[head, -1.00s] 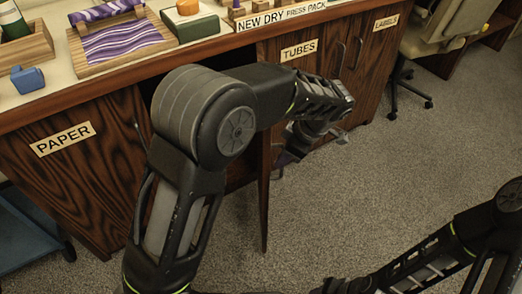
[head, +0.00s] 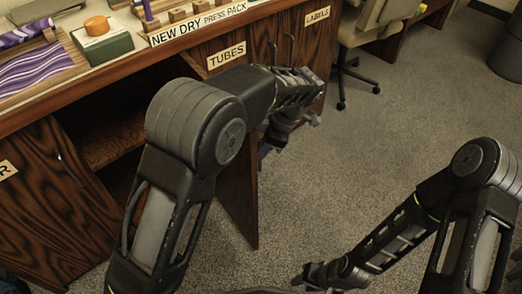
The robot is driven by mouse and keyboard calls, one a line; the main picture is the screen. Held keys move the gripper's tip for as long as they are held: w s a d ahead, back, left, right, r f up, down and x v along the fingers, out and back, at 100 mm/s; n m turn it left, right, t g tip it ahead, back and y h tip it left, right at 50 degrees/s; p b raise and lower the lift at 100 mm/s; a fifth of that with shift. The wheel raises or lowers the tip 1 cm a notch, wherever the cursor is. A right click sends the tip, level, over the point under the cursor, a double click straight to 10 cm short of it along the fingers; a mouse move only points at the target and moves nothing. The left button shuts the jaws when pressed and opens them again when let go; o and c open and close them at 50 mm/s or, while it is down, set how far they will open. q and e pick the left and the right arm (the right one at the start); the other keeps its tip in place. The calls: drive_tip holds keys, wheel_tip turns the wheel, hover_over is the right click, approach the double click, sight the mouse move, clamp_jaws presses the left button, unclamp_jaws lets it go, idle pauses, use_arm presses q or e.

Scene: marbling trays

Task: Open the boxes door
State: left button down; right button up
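A dark wood cabinet door (head: 238,195) stands swung out from the desk, between the cabinet front on the left and the TUBES door (head: 226,54). Its outer face is turned away, so no BOXES label shows. The open compartment (head: 112,140) shows a shelf inside. My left arm crosses in front of the door and bends over its top.
A LABELS door, an office chair (head: 365,35) and a dark bin (head: 507,48) stand farther right. Carpet right of the door is clear.

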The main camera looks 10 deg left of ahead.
use_arm(q)
drive_tip(key=shift+a, duration=0.15)
drive_tip(key=c, duration=1.5)
unclamp_jaws()
drive_tip(key=shift+p+v, duration=0.75)
drive_tip(key=shift+v, duration=3.15)
drive_tip(key=shift+w+r, duration=0.1)
